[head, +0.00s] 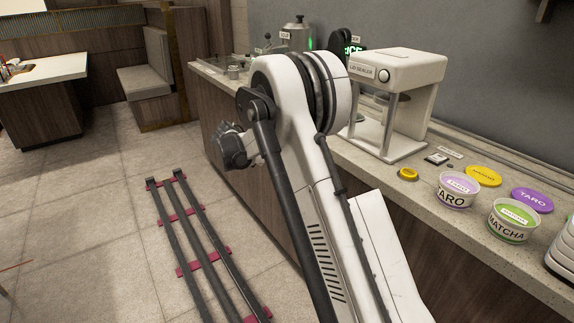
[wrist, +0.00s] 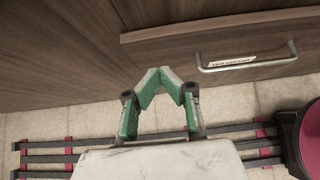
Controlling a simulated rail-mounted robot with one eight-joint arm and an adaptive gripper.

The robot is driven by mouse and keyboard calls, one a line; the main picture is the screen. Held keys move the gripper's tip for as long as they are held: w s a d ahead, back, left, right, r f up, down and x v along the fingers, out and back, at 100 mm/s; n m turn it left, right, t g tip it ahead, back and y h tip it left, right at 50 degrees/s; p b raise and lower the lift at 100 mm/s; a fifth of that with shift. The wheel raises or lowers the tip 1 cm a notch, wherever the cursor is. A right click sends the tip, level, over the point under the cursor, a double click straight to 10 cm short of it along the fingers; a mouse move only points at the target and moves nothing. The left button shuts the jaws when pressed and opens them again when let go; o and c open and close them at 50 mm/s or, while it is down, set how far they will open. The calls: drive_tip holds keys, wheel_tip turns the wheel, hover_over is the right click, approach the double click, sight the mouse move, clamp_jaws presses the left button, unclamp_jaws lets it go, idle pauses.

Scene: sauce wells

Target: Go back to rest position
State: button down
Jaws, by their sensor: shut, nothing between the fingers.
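My gripper (wrist: 165,76) shows in the wrist view with its green-padded fingers meeting at the tips, shut and empty. It is in front of the brown wooden cabinet front, above the tiled floor. In the head view my white arm rises in the middle and folds over at the elbow. The dark wrist end shows left of the arm, beside the counter; the fingertips are hidden there.
The counter (head: 463,240) holds a white lid sealer (head: 405,72), a taro cup (head: 457,190), a matcha cup (head: 512,222) and lids. Floor rails (head: 190,225) run left of the counter. A drawer handle (wrist: 247,62) juts out near my gripper. Open floor (head: 90,230) lies left.

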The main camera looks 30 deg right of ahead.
drive_tip(key=w+p+v, duration=0.1)
drive_tip(key=v, duration=0.6)
drive_tip(key=s+a+r+m+t+y+p, duration=0.1)
drive_tip(key=s+a+r+m+y+p, duration=0.2)
drive_tip(key=s+r, duration=0.65)
drive_tip(key=s+a+r+m+t+y+p, duration=0.1)
drive_tip(key=s+r+m+t+y+p, duration=0.1)
drive_tip(key=s+r+m, duration=0.5)
drive_tip(key=s+a+r+m+t+y+p, duration=0.1)
drive_tip(key=s+a+m, duration=0.1)
drive_tip(key=s, duration=0.7)
drive_tip(key=s+a+r+m+t+y+p, duration=0.1)
drive_tip(key=s+a+m+y+p, duration=0.1)
drive_tip(key=s, duration=0.7)
drive_tip(key=s+a+r+m+t+y+p, duration=0.1)
drive_tip(key=s+a+m, duration=0.3)
drive_tip(key=s, duration=0.5)
drive_tip(key=shift+s+r+m+y+p, duration=0.25)
drive_tip(key=shift+m+y+p, duration=0.05)
drive_tip(key=shift+m+p, duration=0.4)
drive_tip(key=c, duration=2.4)
unclamp_jaws()
drive_tip(key=shift+c, duration=0.2)
drive_tip(key=o, duration=1.6)
